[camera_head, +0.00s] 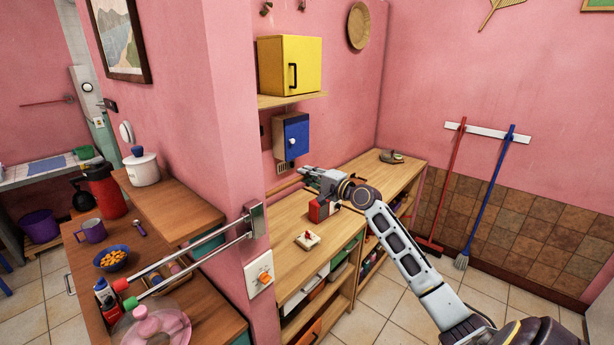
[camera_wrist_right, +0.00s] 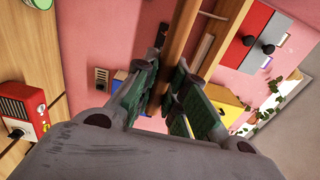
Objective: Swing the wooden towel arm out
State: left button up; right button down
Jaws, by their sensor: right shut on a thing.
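The wooden towel arm (camera_head: 284,187) is a thin pale rod low along the pink wall, just left of my right gripper (camera_head: 308,174). In the wrist view, the wooden arm (camera_wrist_right: 183,38) runs up from between the green-padded fingers of my right gripper (camera_wrist_right: 165,98). The right gripper is shut on it; the fingers hide the gripped part. Where the rod is mounted on the wall is not clear. My left gripper is not in view.
A red radio (camera_head: 319,209) stands on the wooden counter (camera_head: 290,222) just below my right gripper. A metal rail (camera_head: 196,259) with coloured ends juts from the wall corner.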

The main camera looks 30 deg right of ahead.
jog(key=c, duration=1.4)
grip_release()
jog(key=shift+s+f, duration=0.1)
jog(key=shift+s, duration=0.05)
jog(key=shift+c, duration=0.2)
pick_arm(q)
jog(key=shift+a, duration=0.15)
pick_arm(e)
jog(key=v, duration=1.2)
